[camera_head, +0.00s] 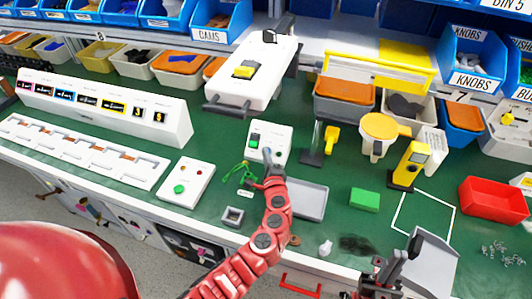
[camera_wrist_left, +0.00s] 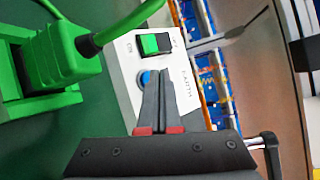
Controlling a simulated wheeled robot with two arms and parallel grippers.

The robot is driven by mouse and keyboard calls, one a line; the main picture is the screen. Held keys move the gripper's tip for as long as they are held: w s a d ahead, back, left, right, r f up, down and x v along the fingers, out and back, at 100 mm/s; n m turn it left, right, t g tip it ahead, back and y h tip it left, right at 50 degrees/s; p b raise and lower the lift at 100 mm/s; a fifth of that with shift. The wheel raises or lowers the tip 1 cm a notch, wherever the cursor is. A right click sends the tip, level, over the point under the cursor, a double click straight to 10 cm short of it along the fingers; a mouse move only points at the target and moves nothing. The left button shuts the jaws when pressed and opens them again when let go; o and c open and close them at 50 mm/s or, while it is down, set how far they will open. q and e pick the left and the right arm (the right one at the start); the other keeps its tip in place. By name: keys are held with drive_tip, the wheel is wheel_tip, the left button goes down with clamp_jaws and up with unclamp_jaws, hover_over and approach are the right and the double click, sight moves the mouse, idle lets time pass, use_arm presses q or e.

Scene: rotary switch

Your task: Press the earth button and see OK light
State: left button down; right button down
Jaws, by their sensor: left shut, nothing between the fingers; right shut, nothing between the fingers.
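A small white box (camera_head: 281,132) marked EARTH stands on the green bench, with a green and black rocker switch (camera_head: 254,141) on its face. In the left wrist view, the box (camera_wrist_left: 124,70) shows the rocker (camera_wrist_left: 153,43) and a round blue button (camera_wrist_left: 145,79) partly hidden by my fingers. My left gripper (camera_head: 268,154) is shut and empty. Its fingertips (camera_wrist_left: 157,72) overlap the button's edge; I cannot tell whether they touch it. My right gripper (camera_head: 398,252) is shut and empty near the front edge. I cannot make out a lit OK light.
A green plug and cable (camera_wrist_left: 70,45) lie close beside the box. A white panel with a green button (camera_head: 187,183) stands to the left. A grey tray (camera_head: 311,200), green block (camera_head: 364,200) and red bin (camera_head: 493,199) lie to the right. A white device (camera_head: 255,70) stands behind.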

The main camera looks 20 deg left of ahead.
use_arm(q)
drive_tip(key=shift+w+f+b, duration=0.3)
drive_tip(key=shift+w+b, duration=0.05)
drive_tip(key=shift+b, duration=0.05)
idle(0.7)
idle(0.3)
drive_tip(key=shift+s+r+p, duration=0.55)
drive_tip(key=shift+s, duration=0.1)
drive_tip(key=s+r+p, duration=0.3)
drive_tip(key=shift+s+r, duration=0.25)
drive_tip(key=shift+s, duration=0.05)
idle(0.5)
